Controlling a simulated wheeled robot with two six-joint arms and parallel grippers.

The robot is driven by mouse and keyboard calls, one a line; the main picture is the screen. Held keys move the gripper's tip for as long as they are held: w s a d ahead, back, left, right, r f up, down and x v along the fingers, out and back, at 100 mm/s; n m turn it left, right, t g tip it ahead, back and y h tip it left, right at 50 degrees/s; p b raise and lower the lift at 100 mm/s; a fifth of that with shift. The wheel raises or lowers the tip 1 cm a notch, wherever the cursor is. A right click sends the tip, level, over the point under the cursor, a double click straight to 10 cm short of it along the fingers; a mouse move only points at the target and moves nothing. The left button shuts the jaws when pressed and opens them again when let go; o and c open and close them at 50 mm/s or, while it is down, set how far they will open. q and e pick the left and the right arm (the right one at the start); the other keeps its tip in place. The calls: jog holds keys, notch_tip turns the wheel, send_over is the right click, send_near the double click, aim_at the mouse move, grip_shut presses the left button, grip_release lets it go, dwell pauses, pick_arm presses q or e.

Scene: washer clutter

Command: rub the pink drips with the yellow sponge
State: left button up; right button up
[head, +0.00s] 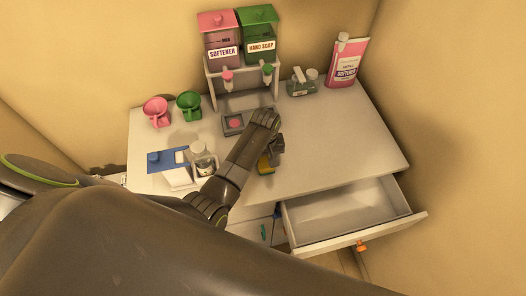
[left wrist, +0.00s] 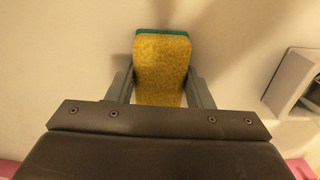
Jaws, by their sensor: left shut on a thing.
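My left gripper (head: 272,155) is shut on the yellow sponge (head: 264,164), just above or at the white worktop, to the right of the small dark tray. In the left wrist view the sponge (left wrist: 160,70) sits between both fingers, with a green layer at its far edge. I cannot tell whether it touches the worktop. A pink patch (head: 234,124), which may be the drips, shows on the small dark square tray (head: 226,131) in front of the dispenser stand. My forearm covers part of the worktop. My right gripper is not in view.
The pink softener (head: 218,32) and green hand soap (head: 258,28) dispensers stand at the back. A glass jar (head: 203,160) stands near my arm. An open drawer (head: 345,212) juts out front. The worktop's right side is clear.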

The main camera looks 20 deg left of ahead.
aim_at(267, 168)
pick_arm(q)
jog(key=shift+s+d+f, duration=0.1)
jog(key=shift+s+d, duration=0.4)
jog(key=shift+s, duration=0.3)
jog(key=shift+s+d+f, duration=0.1)
jog(key=shift+s+d, duration=0.35)
jog(key=shift+s, duration=0.35)
jog(key=shift+s+d+r, duration=0.1)
jog(key=shift+s+d, duration=0.4)
jog(key=shift+s, duration=0.2)
jog(key=shift+w+r, duration=0.2)
jog(key=shift+r, duration=2.9)
jog(key=shift+r, duration=0.15)
jog(key=shift+r, duration=1.4)
